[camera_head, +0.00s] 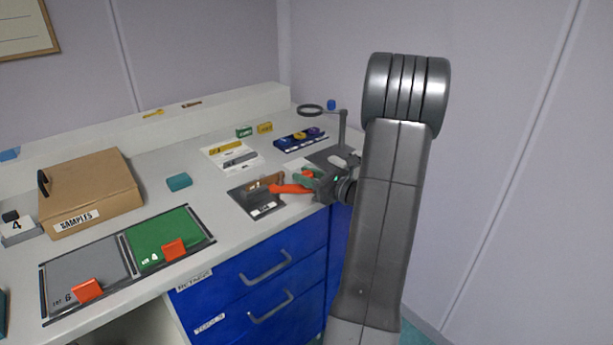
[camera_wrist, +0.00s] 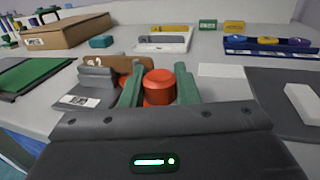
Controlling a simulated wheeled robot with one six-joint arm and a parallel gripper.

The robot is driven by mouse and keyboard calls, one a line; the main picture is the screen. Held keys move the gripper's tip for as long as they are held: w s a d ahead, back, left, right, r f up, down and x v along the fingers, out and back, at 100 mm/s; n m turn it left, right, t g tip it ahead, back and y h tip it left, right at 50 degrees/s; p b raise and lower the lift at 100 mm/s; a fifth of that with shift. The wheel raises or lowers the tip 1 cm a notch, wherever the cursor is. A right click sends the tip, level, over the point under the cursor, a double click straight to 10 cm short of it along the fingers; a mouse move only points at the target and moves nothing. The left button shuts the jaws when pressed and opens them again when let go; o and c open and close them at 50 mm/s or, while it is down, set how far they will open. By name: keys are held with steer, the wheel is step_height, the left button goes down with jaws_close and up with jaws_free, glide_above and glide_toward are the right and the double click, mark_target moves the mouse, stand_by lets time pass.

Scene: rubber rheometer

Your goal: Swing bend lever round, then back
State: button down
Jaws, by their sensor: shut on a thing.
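The bend lever (camera_head: 290,189) is an orange-red bar. It runs right from the bending device (camera_head: 243,198), a dark grey block with a brown piece on top and a white label. In the wrist view the lever's round red knob (camera_wrist: 159,86) stands between the green fingers of my gripper (camera_wrist: 159,92). My gripper (camera_head: 308,175) is shut on this knob at the right of the device. The device also shows in the wrist view (camera_wrist: 98,80), left of the fingers. Part of the lever is hidden behind the fingers and knob.
A cardboard samples box (camera_head: 95,190) and a teal block (camera_head: 179,181) are left on the bench. A grey-and-green panel with red handles (camera_head: 165,240) lies in front. A magnifier (camera_head: 310,109) and a blue tray (camera_head: 300,139) stand behind. Blue drawers (camera_head: 270,270) are below.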

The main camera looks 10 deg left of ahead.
steer(key=shift+w+a+r+n+g+y+p, duration=0.1)
steer(key=shift+w+a+n+g+y+p, duration=0.15)
steer(key=shift+w+n+g+p, duration=0.55)
steer(key=shift+w+a+n+g+y+p, duration=0.15)
steer(key=shift+w+n+g+y+p, duration=0.25)
steer(key=shift+g, duration=0.8)
steer(key=shift+w+a+n+g+p, duration=0.3)
steer(key=shift+w+n+g, duration=0.25)
steer(key=shift+g, duration=0.3)
steer(key=shift+w+a+n+g+p, duration=0.3)
steer(key=shift+w+n+g, duration=0.25)
steer(key=shift+g, duration=0.25)
steer(key=shift+w+a+n+g+p, duration=0.35)
steer(key=shift+n+g, duration=0.25)
steer(key=shift+g, duration=0.25)
steer(key=c, duration=1.1)
jaws_free()
steer(key=shift+w+d, duration=0.1)
steer(key=shift+d, duration=0.1)
steer(key=d, duration=0.4)
steer(key=w+d, duration=0.1)
steer(key=d, duration=0.8)
steer(key=shift+w+d+b, duration=0.25)
steer(key=shift+w+b, duration=0.05)
steer(key=shift+w, duration=0.05)
